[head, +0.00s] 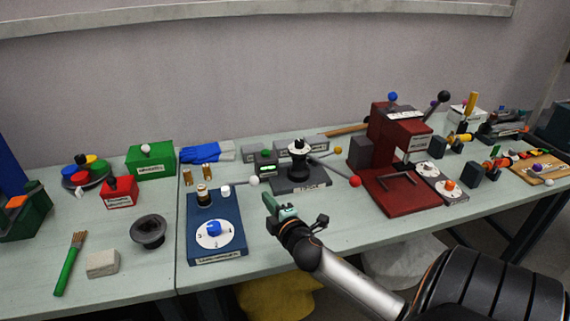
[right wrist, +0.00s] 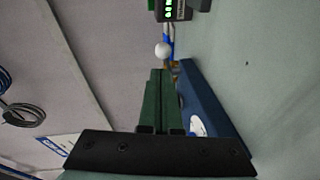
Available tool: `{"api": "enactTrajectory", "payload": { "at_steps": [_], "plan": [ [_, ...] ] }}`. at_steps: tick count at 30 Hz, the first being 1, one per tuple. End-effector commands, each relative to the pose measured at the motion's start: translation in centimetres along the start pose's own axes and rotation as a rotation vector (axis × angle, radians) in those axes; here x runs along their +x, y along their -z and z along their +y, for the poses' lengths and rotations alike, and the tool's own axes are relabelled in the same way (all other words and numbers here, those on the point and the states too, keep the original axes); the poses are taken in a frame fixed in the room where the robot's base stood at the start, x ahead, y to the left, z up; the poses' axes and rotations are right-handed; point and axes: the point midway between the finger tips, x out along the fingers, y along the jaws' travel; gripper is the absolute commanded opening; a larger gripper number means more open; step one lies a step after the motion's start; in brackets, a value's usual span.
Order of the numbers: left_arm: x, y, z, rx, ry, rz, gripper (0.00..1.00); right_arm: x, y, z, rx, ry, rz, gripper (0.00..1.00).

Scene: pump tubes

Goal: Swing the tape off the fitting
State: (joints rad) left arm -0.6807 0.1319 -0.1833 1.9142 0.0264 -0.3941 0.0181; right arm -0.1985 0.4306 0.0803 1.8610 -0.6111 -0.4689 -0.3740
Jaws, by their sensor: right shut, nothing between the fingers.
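My right gripper (head: 272,206) has green fingers and is shut and empty. It hovers over the front of the table, right of the blue panel and below the black fixture. The black fixture (head: 299,158) has a white-topped post, one lever with a white ball (head: 253,181) and one with a red ball (head: 355,181). I cannot pick out a tape or say which part is the fitting. In the right wrist view the shut fingers (right wrist: 163,95) point toward a white ball (right wrist: 162,50), apart from it in the picture. My left gripper is not in view.
The blue panel (head: 236,246) with a blue knob stands left of the gripper. A dark red press (head: 399,206) stands to the right. A black round flange (head: 148,232), red box (head: 119,193) and green box (head: 150,160) are farther left. Bare table lies around the gripper.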

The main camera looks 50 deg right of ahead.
Motion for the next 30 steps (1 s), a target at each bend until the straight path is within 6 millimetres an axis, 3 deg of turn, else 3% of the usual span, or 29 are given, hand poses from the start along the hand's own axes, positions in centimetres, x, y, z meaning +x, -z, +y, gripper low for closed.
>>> {"api": "enactTrajectory", "payload": {
  "at_steps": [6,12,30],
  "plan": [
    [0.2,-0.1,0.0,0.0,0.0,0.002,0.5,-3.6,-1.2,0.1,-0.001,0.002,0.0,0.0],
    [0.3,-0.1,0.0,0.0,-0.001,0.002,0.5,-5.3,-1.8,0.2,0.0,0.0,0.0,0.0],
    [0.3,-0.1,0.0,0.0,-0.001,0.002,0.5,-5.8,-1.9,0.3,0.0,-0.001,0.0,0.0]
  ]
}}
